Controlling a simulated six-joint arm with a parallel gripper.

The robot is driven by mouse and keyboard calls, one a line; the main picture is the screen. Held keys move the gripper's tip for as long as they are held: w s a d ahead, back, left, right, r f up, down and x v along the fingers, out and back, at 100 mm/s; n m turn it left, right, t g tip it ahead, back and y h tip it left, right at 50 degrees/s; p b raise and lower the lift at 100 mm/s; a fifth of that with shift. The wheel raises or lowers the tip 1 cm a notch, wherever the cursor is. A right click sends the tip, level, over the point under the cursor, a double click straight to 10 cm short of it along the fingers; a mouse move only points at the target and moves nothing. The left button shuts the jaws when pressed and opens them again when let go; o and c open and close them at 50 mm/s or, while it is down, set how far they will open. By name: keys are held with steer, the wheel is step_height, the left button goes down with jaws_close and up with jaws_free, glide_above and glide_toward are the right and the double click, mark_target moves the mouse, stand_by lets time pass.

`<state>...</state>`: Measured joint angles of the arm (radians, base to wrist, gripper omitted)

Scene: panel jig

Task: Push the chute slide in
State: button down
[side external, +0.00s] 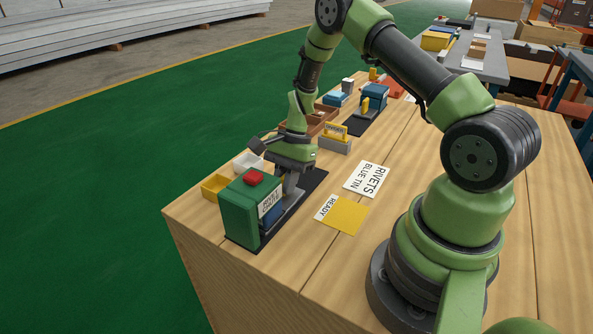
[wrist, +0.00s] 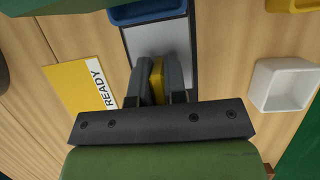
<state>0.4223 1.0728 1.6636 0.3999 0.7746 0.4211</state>
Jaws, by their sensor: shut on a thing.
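A green box (side external: 237,214) with a red top piece (side external: 253,177) and a white label stands at the near left end of the bench. The blue part of the chute slide (side external: 271,216) shows low at its right side; in the wrist view a blue edge (wrist: 148,14) lies at the top, over a pale grey strip (wrist: 160,40). My gripper (side external: 291,190) is down beside the box. In the wrist view my gripper (wrist: 160,88) is shut on a yellow handle (wrist: 156,78), apparently the slide's. Its join to the slide is hidden by the fingers.
A yellow pad with a READY card (side external: 343,214) and a RIVETS BLUE TIN card (side external: 367,180) lie to the right. A yellow bin (side external: 214,187) and a white bin (wrist: 284,84) stand close by. A second blue unit (side external: 374,97) is farther back.

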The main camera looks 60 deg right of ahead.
steer(key=shift+a, duration=0.9)
steer(key=c, duration=1.2)
jaws_free()
steer(key=shift+o, duration=0.2)
steer(key=shift+d, duration=0.1)
steer(key=v, duration=0.9)
steer(key=shift+d+r, duration=0.1)
steer(key=shift+r, duration=0.35)
